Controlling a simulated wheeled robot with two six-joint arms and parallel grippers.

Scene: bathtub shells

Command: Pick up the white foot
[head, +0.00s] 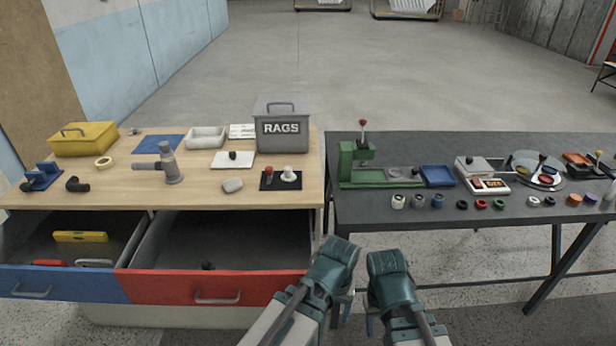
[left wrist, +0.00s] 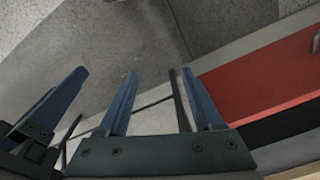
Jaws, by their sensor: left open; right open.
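Two small whitish round pieces, which may be the white feet, stand side by side near the front edge of the dark table: the left white piece (head: 534,202) and the right white piece (head: 549,201). They are too small to make out in detail. My left gripper (head: 345,304) hangs below table height in front of the gap between the tables, far left of these pieces. In the left wrist view its blue fingers (left wrist: 162,95) are apart with nothing between them. My right gripper (head: 369,322) is just right of it, open, its fingers mostly hidden by its teal wrist.
Red, black and green round pieces (head: 481,204) and several small jars (head: 418,201) line the dark table's front (head: 400,217). A green press (head: 352,165) stands at its left. The wooden bench (head: 110,195) has open blue and red drawers (head: 215,285) jutting forward beside my left arm.

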